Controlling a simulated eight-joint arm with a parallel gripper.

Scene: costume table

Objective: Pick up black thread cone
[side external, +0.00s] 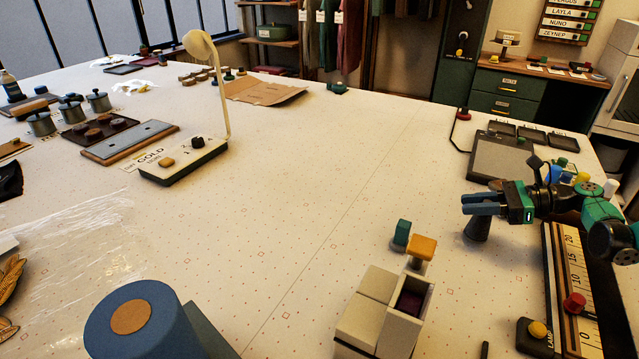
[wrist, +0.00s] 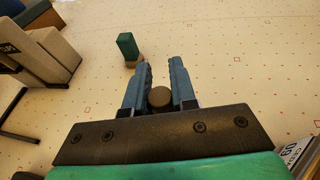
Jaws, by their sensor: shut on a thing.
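The black thread cone (side external: 477,229) is dark and upright, below my gripper at the right of the side view. Its round brownish top (wrist: 159,97) shows between the fingers in the wrist view. My gripper (side external: 470,204) has blue fingers and is shut on the cone near its top; the fingers (wrist: 160,80) stand on either side of it in the wrist view. The cone's base looks at or very near the table; I cannot tell whether it touches.
A green block (side external: 402,232) and an orange-topped piece (side external: 422,247) stand by a pale compartment box (side external: 364,322). A ruler strip (side external: 568,265) lies right of the cone. Colored cones (side external: 582,178) stand behind my arm. The table's middle is clear.

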